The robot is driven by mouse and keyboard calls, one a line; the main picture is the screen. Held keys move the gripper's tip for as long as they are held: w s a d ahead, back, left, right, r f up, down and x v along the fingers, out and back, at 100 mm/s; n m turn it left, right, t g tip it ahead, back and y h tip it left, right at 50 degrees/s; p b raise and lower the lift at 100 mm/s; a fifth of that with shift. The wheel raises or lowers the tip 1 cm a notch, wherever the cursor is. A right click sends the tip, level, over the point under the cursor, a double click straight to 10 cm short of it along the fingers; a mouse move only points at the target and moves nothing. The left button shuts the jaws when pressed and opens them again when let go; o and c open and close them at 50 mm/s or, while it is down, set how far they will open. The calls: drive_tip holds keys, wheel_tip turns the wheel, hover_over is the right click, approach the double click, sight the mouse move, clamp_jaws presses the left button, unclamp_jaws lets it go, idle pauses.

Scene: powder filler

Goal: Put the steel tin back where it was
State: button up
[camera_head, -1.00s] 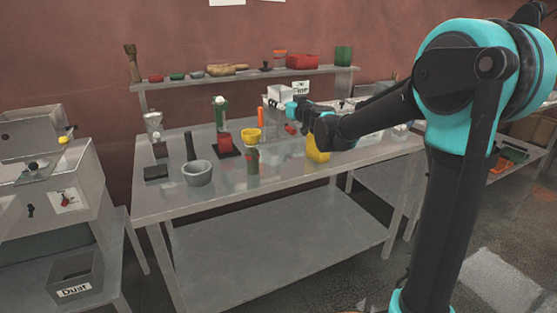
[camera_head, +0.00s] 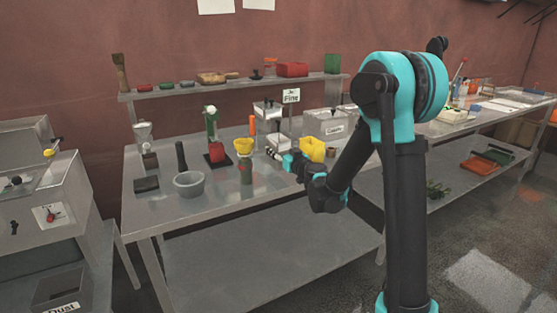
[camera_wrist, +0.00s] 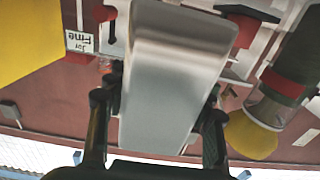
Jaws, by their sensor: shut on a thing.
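My gripper (camera_head: 288,161) is over the front of the steel workbench, left of a yellow container. The wrist view shows its two fingers on either side of a plain grey metal steel tin (camera_wrist: 170,85), shut on it. The tin fills the middle of that view and hides what lies behind it. In the head view the tin is too small to tell clearly from the fingertips.
The yellow container (camera_head: 312,148) is close to my gripper. A banded bottle (camera_head: 246,172) under a yellow funnel (camera_head: 243,146) stands to its left, then a grey mortar (camera_head: 189,185). Behind are the "Fine" sign (camera_head: 291,96) and a labelled bin (camera_head: 325,122).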

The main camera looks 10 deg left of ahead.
drive_tip(key=shift+f, duration=2.05)
drive_tip(key=o, duration=1.3)
drive_tip(key=shift+f, duration=0.1)
